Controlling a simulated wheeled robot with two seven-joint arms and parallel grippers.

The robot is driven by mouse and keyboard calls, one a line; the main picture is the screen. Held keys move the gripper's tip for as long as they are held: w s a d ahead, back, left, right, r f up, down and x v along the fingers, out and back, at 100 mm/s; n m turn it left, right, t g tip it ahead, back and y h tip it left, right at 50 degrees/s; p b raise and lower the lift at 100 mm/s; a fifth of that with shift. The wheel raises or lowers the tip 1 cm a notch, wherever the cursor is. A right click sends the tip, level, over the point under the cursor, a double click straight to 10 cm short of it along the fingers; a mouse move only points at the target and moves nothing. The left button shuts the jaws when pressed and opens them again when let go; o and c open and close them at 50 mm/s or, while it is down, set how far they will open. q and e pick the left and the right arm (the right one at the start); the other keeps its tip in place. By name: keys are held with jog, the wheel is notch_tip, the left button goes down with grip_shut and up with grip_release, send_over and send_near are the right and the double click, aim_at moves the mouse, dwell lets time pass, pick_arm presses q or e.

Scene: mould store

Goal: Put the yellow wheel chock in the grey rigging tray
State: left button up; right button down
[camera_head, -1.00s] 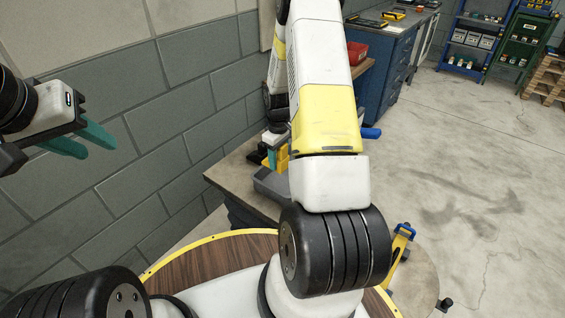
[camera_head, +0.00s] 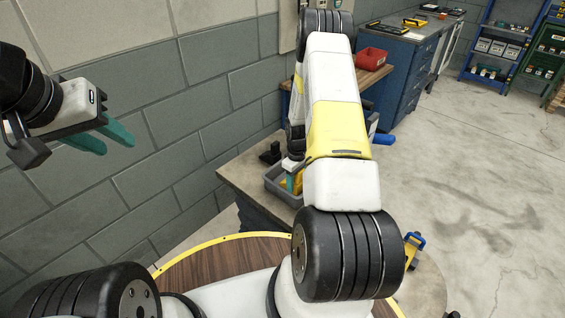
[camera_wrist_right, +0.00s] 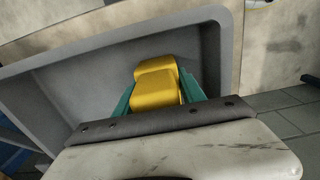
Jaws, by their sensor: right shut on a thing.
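The yellow wheel chock (camera_wrist_right: 157,85) is between the teal fingers of my right gripper (camera_wrist_right: 158,92), which is shut on it. In the head view the right gripper (camera_head: 293,182) is partly hidden behind my own arm, and little of the chock shows. The grey rigging tray (camera_head: 272,182) stands on a bench; its wall also shows in the right wrist view (camera_wrist_right: 60,92). The chock is low within the tray's outline; whether it touches the floor of the tray is hidden. My left gripper (camera_head: 117,143) is open and empty, up by the wall at the left.
A black object (camera_head: 270,153) stands on the bench (camera_head: 237,175) behind the tray. A red bin (camera_head: 371,58) sits further back near a blue cabinet (camera_head: 398,80).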

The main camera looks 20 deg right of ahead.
jog(key=shift+f, duration=0.1)
jog(key=c, duration=0.7)
grip_release()
